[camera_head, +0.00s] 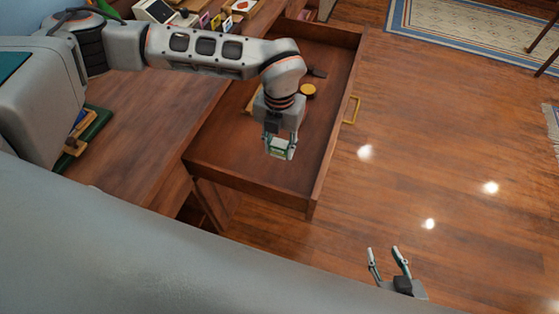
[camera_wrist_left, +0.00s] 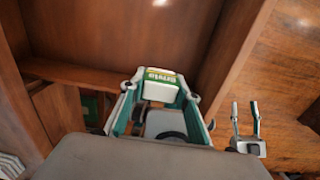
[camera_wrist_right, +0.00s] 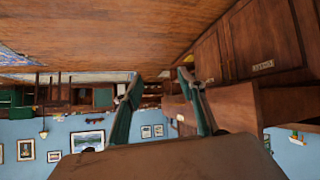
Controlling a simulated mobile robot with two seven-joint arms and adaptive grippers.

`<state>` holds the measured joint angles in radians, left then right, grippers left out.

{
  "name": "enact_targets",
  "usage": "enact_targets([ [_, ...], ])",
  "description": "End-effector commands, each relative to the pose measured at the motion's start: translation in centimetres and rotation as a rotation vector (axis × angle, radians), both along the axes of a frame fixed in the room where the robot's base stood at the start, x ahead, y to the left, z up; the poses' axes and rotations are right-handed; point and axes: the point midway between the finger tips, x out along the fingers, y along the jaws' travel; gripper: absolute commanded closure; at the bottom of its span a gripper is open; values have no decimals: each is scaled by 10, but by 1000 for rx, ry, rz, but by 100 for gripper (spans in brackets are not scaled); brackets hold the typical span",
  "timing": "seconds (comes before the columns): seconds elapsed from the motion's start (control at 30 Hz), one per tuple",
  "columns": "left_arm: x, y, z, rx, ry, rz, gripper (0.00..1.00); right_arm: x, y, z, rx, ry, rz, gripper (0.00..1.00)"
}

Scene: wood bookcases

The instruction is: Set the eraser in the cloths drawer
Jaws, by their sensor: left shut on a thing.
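My left gripper (camera_head: 279,150) is shut on a small white and green eraser (camera_head: 280,146), above the near end of an open wooden drawer (camera_head: 228,178). In the left wrist view the eraser (camera_wrist_left: 160,82), with lettering on its green band, sits between the fingertips. Its exact height over the drawer floor cannot be told. My right gripper (camera_head: 384,250) is open and empty, right of the drawer. Its two fingers also stand apart in the right wrist view (camera_wrist_right: 160,82).
Inside the drawer are a round yellow thing (camera_head: 308,90) and a small dark thing (camera_head: 317,72) toward the far end. A yellowish item is partly hidden behind my left arm. The drawer has a yellow handle (camera_head: 352,110). Several small objects stand on the desk (camera_head: 140,115).

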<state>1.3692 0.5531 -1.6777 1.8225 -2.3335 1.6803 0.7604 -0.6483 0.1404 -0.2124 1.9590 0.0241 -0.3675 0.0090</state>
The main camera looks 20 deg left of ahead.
Motion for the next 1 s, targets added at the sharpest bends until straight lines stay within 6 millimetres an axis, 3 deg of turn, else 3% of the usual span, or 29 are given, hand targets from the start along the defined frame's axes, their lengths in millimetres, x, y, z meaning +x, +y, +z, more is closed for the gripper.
enact_targets([
  [0.1,-1,0,-32,1,4,0,90,0,0,-3,-1,1,0,60],
  [0.3,-1,0,-72,1,3,-1,90,1,0,-2,-3,-5,1,60],
  [0.57,0,0,-90,0,1,-2,90,3,-1,-3,-7,-6,0,60],
  [0.83,-1,0,-126,0,2,-2,90,2,-2,-9,-12,-3,1,60],
  [1.0,0,0,-129,0,-1,-2,90,4,-3,-7,-14,-8,1,60],
])
